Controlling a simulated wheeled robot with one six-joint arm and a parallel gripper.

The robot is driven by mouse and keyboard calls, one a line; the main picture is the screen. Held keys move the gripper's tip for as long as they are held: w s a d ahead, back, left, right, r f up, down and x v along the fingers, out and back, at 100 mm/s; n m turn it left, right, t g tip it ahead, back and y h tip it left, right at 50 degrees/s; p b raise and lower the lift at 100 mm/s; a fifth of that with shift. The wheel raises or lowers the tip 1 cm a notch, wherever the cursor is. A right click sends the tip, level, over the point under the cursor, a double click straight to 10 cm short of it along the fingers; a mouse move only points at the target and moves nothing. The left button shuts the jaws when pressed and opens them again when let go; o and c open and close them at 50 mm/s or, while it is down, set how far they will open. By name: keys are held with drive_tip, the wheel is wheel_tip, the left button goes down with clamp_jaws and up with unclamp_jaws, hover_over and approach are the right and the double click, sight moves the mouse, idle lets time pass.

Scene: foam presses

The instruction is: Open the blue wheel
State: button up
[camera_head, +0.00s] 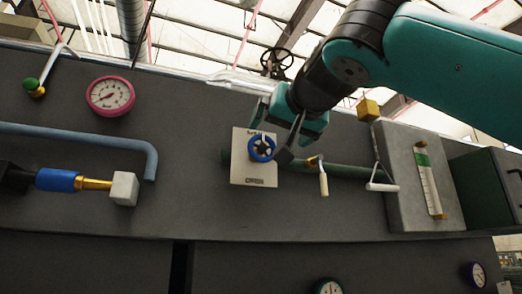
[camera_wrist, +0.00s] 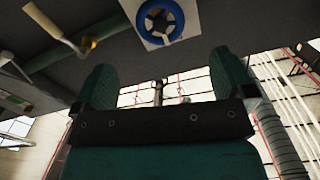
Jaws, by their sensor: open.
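The blue wheel (camera_head: 262,148) is a small blue ring with a dark hub, mounted on a pale square plate (camera_head: 254,172) on the dark panel. Lettering on the plate's lower edge appears to read "OPEN". My gripper (camera_head: 283,128) is open, just to the right of the wheel and nearer the camera. One finger overlaps the plate's upper edge in the head view. In the wrist view the blue wheel (camera_wrist: 160,20) shows at the top, beyond and between my two fingers (camera_wrist: 168,82). Nothing is between the fingers, and I see no contact with the wheel.
A green pipe (camera_head: 345,172) with a white-handled valve lever (camera_head: 323,184) runs right of the plate. Further right is a grey box (camera_head: 405,165) with a gauge strip. A pink gauge (camera_head: 110,96) and blue pipe (camera_head: 80,133) are at left. The panel below the plate is clear.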

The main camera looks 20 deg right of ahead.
sight(263, 147)
drive_tip(key=w+p, duration=0.3)
drive_tip(key=w, duration=0.7)
drive_tip(key=shift+w+r, duration=0.1)
drive_tip(key=shift+r, duration=0.05)
drive_tip(key=shift+w, duration=0.8)
drive_tip(key=shift+c, duration=0.2)
drive_tip(key=c, duration=0.9)
